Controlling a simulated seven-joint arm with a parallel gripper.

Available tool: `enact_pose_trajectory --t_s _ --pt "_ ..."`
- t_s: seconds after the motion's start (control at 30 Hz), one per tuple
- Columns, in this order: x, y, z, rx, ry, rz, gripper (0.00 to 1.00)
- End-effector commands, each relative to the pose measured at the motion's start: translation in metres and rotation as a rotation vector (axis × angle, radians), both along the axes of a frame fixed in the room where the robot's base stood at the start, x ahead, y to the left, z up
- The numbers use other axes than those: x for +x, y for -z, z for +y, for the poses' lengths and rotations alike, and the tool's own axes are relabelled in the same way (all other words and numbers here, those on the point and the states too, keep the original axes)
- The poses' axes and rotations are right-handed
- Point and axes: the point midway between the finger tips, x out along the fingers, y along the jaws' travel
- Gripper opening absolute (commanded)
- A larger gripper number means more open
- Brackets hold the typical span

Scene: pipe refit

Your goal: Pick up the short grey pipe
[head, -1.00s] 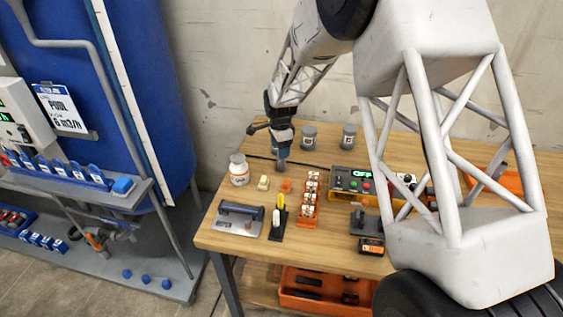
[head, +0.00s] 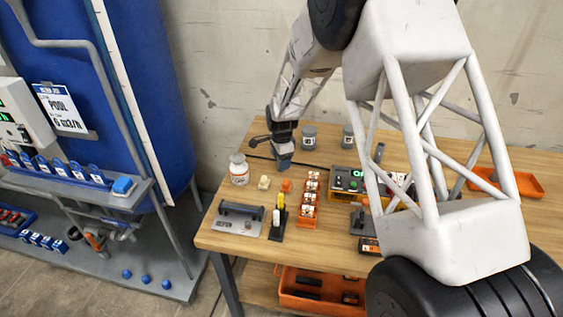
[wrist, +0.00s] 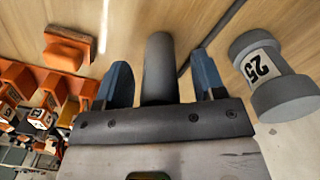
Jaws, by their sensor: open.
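The short grey pipe (wrist: 159,70) is a plain dark grey cylinder in the wrist view, with its near end hidden behind the gripper body. My gripper (wrist: 160,84) is open, with one blue finger on each side of the pipe and a visible gap to both. In the head view my gripper (head: 284,161) is low over the back left part of the table and hides most or all of the pipe.
A grey flanged piece marked 25 (wrist: 264,76) stands close to the right finger. An orange block (wrist: 68,48) lies to the left.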

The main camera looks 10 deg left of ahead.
Motion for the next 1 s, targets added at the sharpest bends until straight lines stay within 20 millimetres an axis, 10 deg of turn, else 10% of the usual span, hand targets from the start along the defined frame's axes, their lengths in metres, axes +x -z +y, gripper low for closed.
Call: enact_pose_trajectory --t_s 0.27,0.63,1.0 --pt "0.0001 -0.0003 0.0001 0.0 0.0 0.0 0.63" --pt "0.0001 -0.0003 0.0001 0.0 0.0 0.0 0.1" --pt "0.0003 -0.0049 0.0002 0.001 0.0 -0.001 0.1"
